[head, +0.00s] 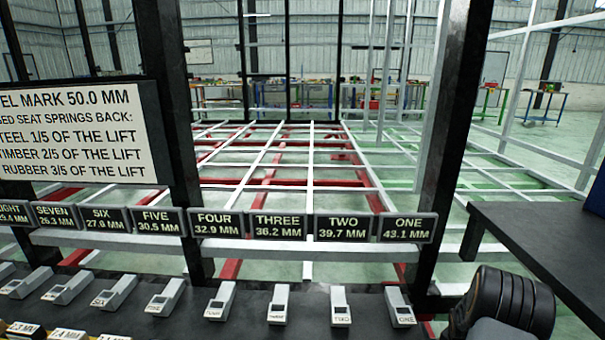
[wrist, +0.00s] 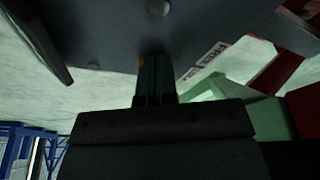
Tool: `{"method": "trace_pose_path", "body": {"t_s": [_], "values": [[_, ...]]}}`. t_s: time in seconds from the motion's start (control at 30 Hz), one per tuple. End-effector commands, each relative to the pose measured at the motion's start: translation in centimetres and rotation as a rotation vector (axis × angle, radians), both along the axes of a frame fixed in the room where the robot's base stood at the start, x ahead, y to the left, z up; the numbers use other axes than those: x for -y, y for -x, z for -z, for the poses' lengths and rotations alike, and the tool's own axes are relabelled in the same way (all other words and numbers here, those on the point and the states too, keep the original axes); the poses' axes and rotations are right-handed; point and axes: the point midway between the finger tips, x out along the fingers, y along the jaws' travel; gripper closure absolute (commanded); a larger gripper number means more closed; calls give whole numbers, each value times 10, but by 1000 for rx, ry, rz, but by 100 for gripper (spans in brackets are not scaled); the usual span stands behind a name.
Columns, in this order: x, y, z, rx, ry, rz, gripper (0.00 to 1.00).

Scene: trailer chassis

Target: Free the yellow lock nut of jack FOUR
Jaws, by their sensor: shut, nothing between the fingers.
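The plate for jack FOUR (head: 215,223) reads 32.9 MM and hangs on the rail in the head view. Below it, a grey block labelled FOUR (head: 219,302) sits on the dark bench. I cannot make out the yellow lock nut or the jack itself in either view. My gripper (wrist: 154,68) shows in the wrist view with its dark fingers together, shut and empty. Its fingertips are close to or under a dark grey surface (wrist: 110,30); I cannot tell whether they touch.
More plates line the rail, including THREE (head: 279,226) and FIVE (head: 157,220). A sign (head: 75,130) hangs at left. Dark posts (head: 168,100) and (head: 449,140) stand in front of a red and white frame (head: 270,165). A dark table (head: 545,235) is at right.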

Motion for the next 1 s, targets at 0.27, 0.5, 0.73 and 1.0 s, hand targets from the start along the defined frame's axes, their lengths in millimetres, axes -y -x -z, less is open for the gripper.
{"method": "trace_pose_path", "body": {"t_s": [0.27, 0.5, 0.73, 1.0], "values": [[0, 1, 10, -1, -1, 0, 100], [0, 2, 13, -2, -2, 1, 100], [1, 2, 13, -2, -3, 2, 100], [2, 3, 14, -1, -2, 2, 100]]}}
